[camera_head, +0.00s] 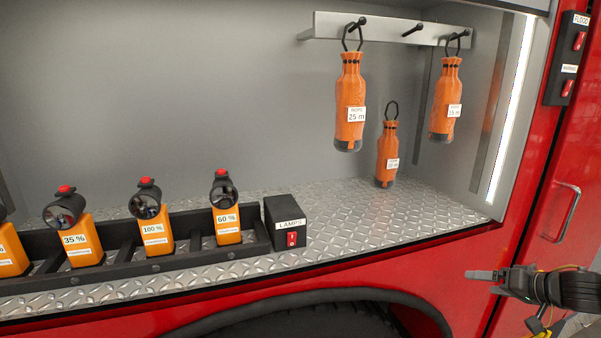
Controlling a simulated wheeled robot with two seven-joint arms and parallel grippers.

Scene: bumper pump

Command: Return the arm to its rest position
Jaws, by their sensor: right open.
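My right gripper (486,281) is at the lower right, in front of the red truck side below the locker's floor edge. It is open, with nothing seen between its fingers, and touches none of the things in the locker. My arm reaches it from the right edge of the picture. My left gripper is not in view.
Orange bags labelled 25 m (350,100) and 15 m (446,100) hang from a hook rail (385,29). Another orange bag (387,150) stands on the tread-plate floor (345,215). Several orange lamps sit in a black rack (190,242) beside a LAMPS box (285,222). A door handle (568,212) is at right.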

